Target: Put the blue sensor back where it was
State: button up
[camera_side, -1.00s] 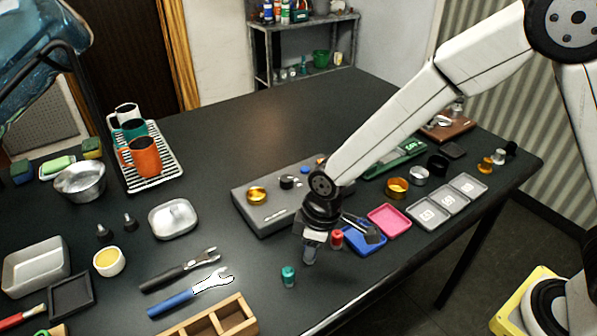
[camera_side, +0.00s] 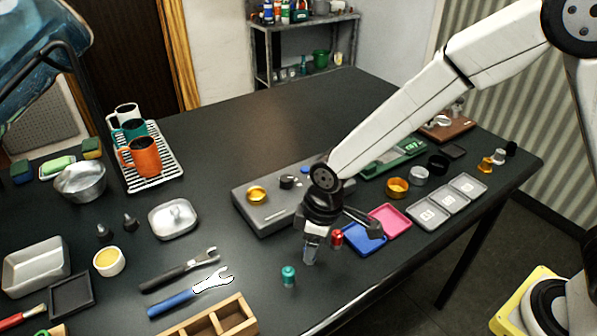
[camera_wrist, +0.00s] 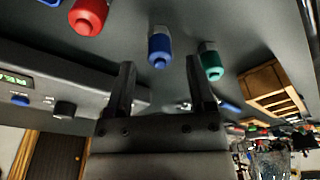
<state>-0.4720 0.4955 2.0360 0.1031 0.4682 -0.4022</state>
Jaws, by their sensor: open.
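The blue sensor (camera_wrist: 159,50) stands upright in the wrist view, just beyond and between the fingertips of my gripper (camera_wrist: 160,66). The two fingers are apart with nothing held between them. In the side view, my gripper (camera_side: 312,243) points down over the dark table between a red sensor (camera_side: 337,238) and a teal sensor (camera_side: 288,275). The blue sensor is mostly hidden behind the fingers there. The red sensor (camera_wrist: 88,15) and the teal sensor (camera_wrist: 210,64) also show in the wrist view, on either side of the blue one.
A grey panel (camera_side: 262,216) with a gold ring and knobs lies behind my gripper. A blue tray (camera_side: 360,243) and a pink tray (camera_side: 392,219) lie to the right. A wooden divided box (camera_side: 240,303) and wrenches lie to the left. The far middle of the table is clear.

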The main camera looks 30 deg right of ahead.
notch_tip(320, 180, up, 10)
jog(key=s+d, duration=0.1)
jog(key=shift+r, duration=0.25)
jog(key=shift+s+d, duration=0.1)
dwell(0.6)
jog(key=s+d+f+m, duration=0.2)
jog(key=d+m, duration=0.1)
jog(key=d, duration=0.3)
jog(key=s+d+f+m+t, duration=0.1)
jog(key=s+d+m, duration=0.2)
jog(key=d, duration=0.3)
jog(key=s+d+f+m+h, duration=0.1)
jog(key=s+d+f+m, duration=0.1)
jog(key=d, duration=0.4)
jog(key=shift+s+d+f+m, duration=0.35)
jog(key=shift+s+m, duration=0.1)
jog(key=shift+m, duration=0.05)
